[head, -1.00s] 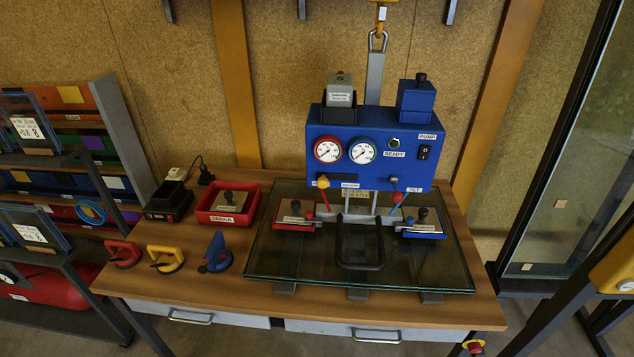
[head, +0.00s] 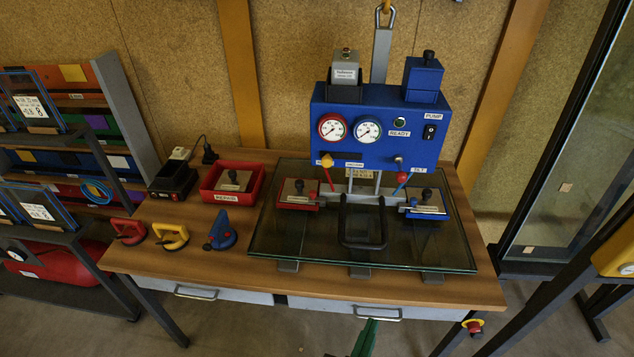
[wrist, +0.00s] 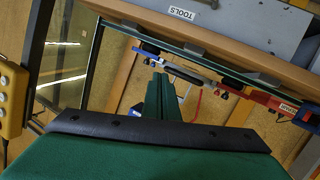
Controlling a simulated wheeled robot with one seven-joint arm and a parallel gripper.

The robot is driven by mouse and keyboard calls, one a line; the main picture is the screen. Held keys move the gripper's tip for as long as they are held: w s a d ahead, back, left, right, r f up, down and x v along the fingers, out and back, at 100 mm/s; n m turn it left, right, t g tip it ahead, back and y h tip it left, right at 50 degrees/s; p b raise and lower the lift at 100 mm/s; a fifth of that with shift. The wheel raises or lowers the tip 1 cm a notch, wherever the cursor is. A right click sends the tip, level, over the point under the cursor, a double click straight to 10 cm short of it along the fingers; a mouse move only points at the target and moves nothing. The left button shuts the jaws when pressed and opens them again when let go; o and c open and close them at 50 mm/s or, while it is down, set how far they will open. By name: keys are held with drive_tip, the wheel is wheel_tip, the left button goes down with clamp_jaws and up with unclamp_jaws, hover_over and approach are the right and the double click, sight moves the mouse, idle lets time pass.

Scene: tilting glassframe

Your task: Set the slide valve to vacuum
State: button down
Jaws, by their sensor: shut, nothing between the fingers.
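A blue vacuum lifter box (head: 385,125) hangs above a glass pane on the workbench. A yellow knob (head: 327,160) sits at the lower left of its front, beside a small label that I cannot read surely; it looks like the slide valve knob. A lever with a red ball (head: 402,177) is at the lower right, by the TILT label. My green gripper (head: 370,322) is low in front of the drawers, well below and apart from the box. It is shut and empty. The wrist view shows the gripper (wrist: 160,82) too, with the scene upside down.
The glass pane (head: 290,245) lies on the workbench (head: 135,262), with a black handle (head: 345,235) standing over it. Several suction cups and a red bin (head: 210,190) are at left. A red emergency button (head: 473,326) is at the front right. A glass rack stands at right.

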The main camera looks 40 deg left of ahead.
drive_tip(key=w+a+r+n+y, duration=0.1)
drive_tip(key=w+a+r+n, duration=0.1)
drive_tip(key=w+a+r, duration=0.5)
drive_tip(key=n+y, duration=0.2)
drive_tip(key=n, duration=0.2)
approach(327, 160)
wheel_tip(327, 160, down, 3)
drive_tip(key=d, duration=0.2)
drive_tip(key=s+a+r, duration=0.4)
drive_tip(key=r, duration=0.4)
drive_tip(key=shift+r+n+g, duration=0.2)
drive_tip(key=shift+n+g, duration=0.2)
drive_tip(key=shift+a, duration=0.2)
drive_tip(key=x, duration=1)
drive_tip(key=shift+w+f, duration=0.15)
drive_tip(key=shift+w, duration=0.05)
drive_tip(key=shift+w+d+f, duration=0.25)
drive_tip(key=shift+d+f, duration=0.25)
drive_tip(key=shift+f, duration=0.25)
drive_tip(key=shift+w+d+f, duration=0.25)
drive_tip(key=shift+d+f, duration=0.25)
drive_tip(key=shift+f, duration=0.25)
